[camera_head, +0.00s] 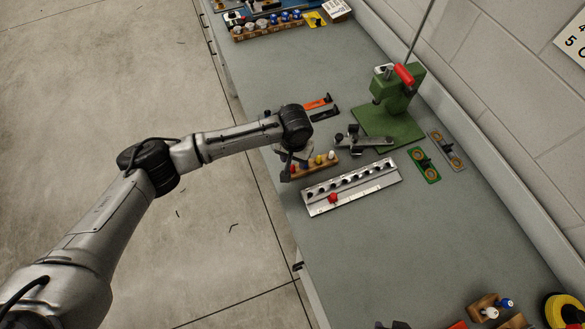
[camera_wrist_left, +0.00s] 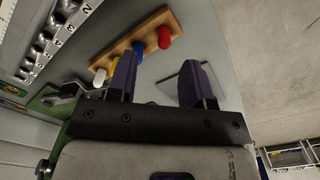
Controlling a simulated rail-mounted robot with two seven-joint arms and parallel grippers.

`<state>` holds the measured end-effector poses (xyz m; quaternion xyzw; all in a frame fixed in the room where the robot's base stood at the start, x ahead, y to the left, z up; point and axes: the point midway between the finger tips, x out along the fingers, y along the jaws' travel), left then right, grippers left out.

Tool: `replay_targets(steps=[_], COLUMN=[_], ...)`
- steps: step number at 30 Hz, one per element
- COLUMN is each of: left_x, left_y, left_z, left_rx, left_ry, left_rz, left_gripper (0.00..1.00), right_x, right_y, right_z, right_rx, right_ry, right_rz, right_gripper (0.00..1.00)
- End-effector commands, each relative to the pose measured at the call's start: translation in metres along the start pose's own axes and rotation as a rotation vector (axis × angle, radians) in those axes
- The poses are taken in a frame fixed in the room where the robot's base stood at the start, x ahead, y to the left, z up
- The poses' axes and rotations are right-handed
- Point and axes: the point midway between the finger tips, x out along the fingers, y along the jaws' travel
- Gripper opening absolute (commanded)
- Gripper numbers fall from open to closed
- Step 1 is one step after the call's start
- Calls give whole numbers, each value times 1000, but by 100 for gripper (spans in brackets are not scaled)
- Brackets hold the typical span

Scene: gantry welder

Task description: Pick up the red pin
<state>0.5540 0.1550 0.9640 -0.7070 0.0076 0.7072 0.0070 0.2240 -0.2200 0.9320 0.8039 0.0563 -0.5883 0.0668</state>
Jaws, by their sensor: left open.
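The red pin (camera_wrist_left: 164,38) stands at the end of a wooden block (camera_wrist_left: 112,44) with blue, yellow and white pins in the left wrist view. In the head view, the block (camera_head: 327,163) is partly hidden by my left gripper (camera_head: 287,170), which is over its left end. My left gripper is open and empty. In the left wrist view its two dark fingers (camera_wrist_left: 158,72) stand apart, with the red pin ahead of the gap and not touching. My right gripper is not in view.
A numbered metal rack (camera_head: 375,182) lies just in front of the block, with a red object (camera_head: 333,198) on it. A green press (camera_head: 392,105) with a red handle stands behind. A grey clamp (camera_head: 360,140) lies between.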

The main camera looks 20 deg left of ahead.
Motion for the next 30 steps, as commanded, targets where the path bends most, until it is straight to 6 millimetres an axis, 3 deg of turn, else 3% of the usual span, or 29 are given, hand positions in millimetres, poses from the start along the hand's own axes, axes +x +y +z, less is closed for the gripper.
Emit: replay_targets(steps=[8,18,28,30], left_x=[16,55,60,60], left_y=[-1,-5,-5,-5], left_z=[0,-2,-2,-2], left_rx=[0,-1,0,0], left_ry=[-1,0,1,1], left_rz=[-2,-1,-1,-1], left_gripper=[46,46,46,41], right_x=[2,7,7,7], right_y=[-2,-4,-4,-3], right_z=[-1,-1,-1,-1], right_rx=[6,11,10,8], right_ry=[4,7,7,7], right_rz=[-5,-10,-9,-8], right_gripper=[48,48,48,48])
